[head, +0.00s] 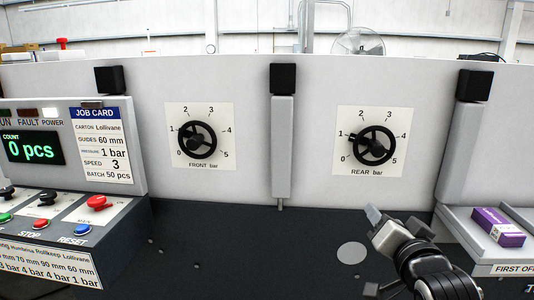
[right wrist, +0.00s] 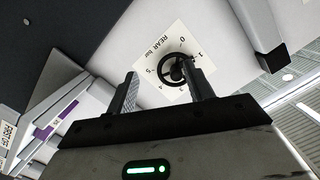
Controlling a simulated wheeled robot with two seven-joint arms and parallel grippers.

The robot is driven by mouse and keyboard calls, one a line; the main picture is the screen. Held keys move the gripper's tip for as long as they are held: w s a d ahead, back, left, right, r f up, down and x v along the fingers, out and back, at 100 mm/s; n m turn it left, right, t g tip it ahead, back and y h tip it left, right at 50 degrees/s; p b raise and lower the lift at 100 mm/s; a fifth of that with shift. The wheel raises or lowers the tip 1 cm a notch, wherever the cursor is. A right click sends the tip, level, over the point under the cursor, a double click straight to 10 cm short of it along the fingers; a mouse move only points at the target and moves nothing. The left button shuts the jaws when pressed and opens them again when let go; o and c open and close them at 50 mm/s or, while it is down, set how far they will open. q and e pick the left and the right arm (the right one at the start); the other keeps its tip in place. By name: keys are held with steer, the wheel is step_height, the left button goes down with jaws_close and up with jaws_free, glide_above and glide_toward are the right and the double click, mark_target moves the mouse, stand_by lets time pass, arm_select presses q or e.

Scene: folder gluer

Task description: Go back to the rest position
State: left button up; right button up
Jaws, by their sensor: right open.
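My right gripper (head: 382,232) is in the lower right of the head view, below the REAR bar dial and in front of the dark lower panel. In the right wrist view its two fingers (right wrist: 163,84) are spread apart with nothing between them. The black REAR handwheel (head: 372,146) is clear of the gripper in the head view; its knob sits near the 1 mark. The handwheel also shows beyond the fingers in the right wrist view (right wrist: 176,70), partly covered by one finger. My left gripper is not in view.
The FRONT bar handwheel (head: 197,137) is on the panel at left. A control box with a job card (head: 103,145) and buttons stands at far left, its counter showing 0 pcs. A purple and white carton (head: 498,227) lies on a tray at right. A grey post (head: 283,148) separates the dials.

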steer(key=s+a+f+n+g+y, duration=0.1)
steer(key=s+a+f+n+g, duration=0.2)
steer(key=f, duration=0.6)
steer(key=s+a+f+n+y, duration=0.25)
steer(key=s+f, duration=0.25)
steer(key=f, duration=0.5)
steer(key=s+a+f+n+g, duration=0.1)
steer(key=s+a+f+n, duration=0.1)
steer(key=s+f, duration=0.4)
steer(key=s+a+f+n+g, duration=0.2)
steer(key=s+f, duration=0.4)
steer(key=s, duration=0.2)
steer(key=shift+a+f+g+y, duration=0.3)
steer(key=shift+a+y, duration=0.05)
